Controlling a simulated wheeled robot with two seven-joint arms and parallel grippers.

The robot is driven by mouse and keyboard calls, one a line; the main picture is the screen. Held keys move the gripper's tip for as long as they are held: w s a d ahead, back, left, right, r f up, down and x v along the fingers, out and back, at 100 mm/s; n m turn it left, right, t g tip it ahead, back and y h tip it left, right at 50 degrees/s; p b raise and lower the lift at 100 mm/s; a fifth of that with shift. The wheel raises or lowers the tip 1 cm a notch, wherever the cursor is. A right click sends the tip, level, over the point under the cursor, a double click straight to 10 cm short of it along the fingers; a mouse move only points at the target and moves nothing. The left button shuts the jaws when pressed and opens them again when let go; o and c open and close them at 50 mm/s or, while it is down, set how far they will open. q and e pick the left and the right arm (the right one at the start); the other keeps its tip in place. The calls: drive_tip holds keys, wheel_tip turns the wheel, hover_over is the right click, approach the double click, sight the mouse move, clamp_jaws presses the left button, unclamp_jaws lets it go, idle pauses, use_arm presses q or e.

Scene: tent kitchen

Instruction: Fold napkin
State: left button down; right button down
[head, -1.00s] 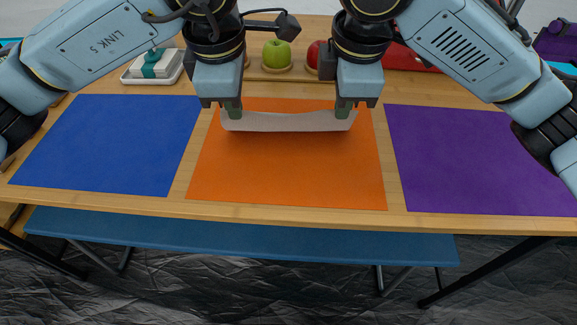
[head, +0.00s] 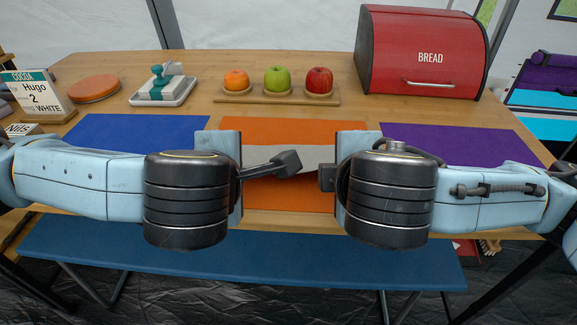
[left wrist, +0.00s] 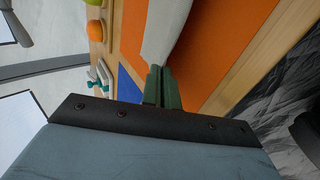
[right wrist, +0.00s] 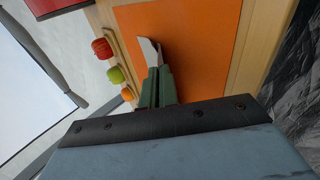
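The napkin (head: 302,158) is a pale grey-white cloth above the orange mat (head: 290,195), stretched between my two grippers. In the left wrist view the napkin (left wrist: 163,30) runs from the green fingertips of my left gripper (left wrist: 160,85), which are closed on its edge. In the right wrist view a corner of the napkin (right wrist: 149,50) comes out of the closed green fingertips of my right gripper (right wrist: 157,85). Whether the napkin's lower edge touches the mat is hidden.
A blue mat (head: 110,130) lies to the left and a purple mat (head: 460,145) to the right. Behind are a butter dish (head: 163,90), a board with fruit (head: 330,99), a red bread box (head: 418,55) and a sign (head: 35,92). A blue bench (head: 240,258) stands in front.

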use_arm(q)
drive_tip(key=shift+s+f, duration=0.1)
use_arm(e)
drive_tip(key=shift+s+f, duration=0.1)
use_arm(q)
drive_tip(key=c, duration=2.1)
unclamp_jaws()
drive_tip(key=shift+c, duration=0.2)
use_arm(e)
drive_tip(key=c, duration=2.1)
unclamp_jaws()
drive_tip(key=shift+c, duration=0.2)
use_arm(q)
drive_tip(key=o, duration=0.8)
use_arm(e)
drive_tip(key=o, duration=0.8)
